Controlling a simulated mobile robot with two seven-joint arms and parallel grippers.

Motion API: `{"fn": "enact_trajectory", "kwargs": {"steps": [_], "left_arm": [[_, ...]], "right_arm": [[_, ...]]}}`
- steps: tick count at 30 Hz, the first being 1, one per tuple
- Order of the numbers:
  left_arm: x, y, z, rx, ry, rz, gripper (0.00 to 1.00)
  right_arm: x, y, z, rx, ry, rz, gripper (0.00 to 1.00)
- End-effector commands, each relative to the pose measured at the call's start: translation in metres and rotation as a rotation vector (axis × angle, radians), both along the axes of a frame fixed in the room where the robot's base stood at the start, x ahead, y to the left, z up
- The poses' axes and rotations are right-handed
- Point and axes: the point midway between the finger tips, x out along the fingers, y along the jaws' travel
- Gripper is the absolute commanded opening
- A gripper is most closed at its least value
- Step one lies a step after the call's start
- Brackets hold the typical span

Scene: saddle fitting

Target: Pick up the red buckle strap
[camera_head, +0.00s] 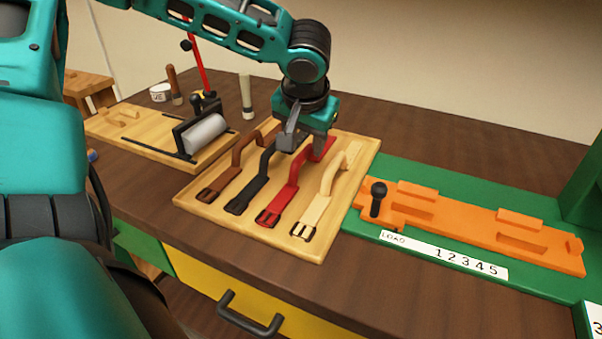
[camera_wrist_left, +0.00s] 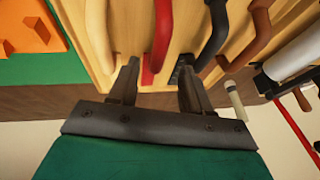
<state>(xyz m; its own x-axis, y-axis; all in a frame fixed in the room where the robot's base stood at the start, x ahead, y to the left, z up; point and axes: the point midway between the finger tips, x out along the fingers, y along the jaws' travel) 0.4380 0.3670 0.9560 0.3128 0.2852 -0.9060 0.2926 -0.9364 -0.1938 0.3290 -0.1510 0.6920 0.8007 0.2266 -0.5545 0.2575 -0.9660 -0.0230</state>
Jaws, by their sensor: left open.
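The red buckle strap (camera_head: 293,186) lies arched on a wooden tray (camera_head: 187,200), its dark buckle toward the front. It stands between a black strap (camera_head: 254,181) and a cream strap (camera_head: 329,190). My left gripper (camera_head: 303,147) is open above the far part of the red strap and hides some of it. In the left wrist view, the red strap (camera_wrist_left: 161,40) shows between the two open fingertips (camera_wrist_left: 159,66). The right fingertip is close to the black strap (camera_wrist_left: 213,38); I cannot tell if they touch. My right gripper is not in view.
A brown strap (camera_head: 225,178) lies at the tray's left. An orange fixture (camera_head: 465,225) with a black knob sits on a green base at right. A wooden board with a grey roller (camera_head: 205,133) stands at left. Bare dark tabletop (camera_head: 400,135) lies behind the tray.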

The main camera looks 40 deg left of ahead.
Motion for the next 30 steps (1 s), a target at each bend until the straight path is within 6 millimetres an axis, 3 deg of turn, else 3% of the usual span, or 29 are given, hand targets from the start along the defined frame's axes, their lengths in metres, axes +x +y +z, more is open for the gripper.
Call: {"fn": "enact_trajectory", "kwargs": {"steps": [3,9,18,30], "left_arm": [[0.003,0.003,-0.021,0.002,0.006,0.001,0.49],[0.010,0.008,-0.043,0.000,0.003,0.000,0.49],[0.012,0.010,-0.045,0.000,0.002,-0.002,0.48],[0.012,0.009,-0.045,0.000,0.002,-0.002,0.09]], "right_arm": [[0.001,0.001,-0.004,0.002,0.000,0.001,0.43],[0.002,0.001,-0.008,0.004,0.000,0.001,0.43],[0.003,0.003,-0.007,0.010,-0.001,-0.003,0.43],[0.002,0.003,-0.008,0.011,0.000,-0.005,0.43]]}}
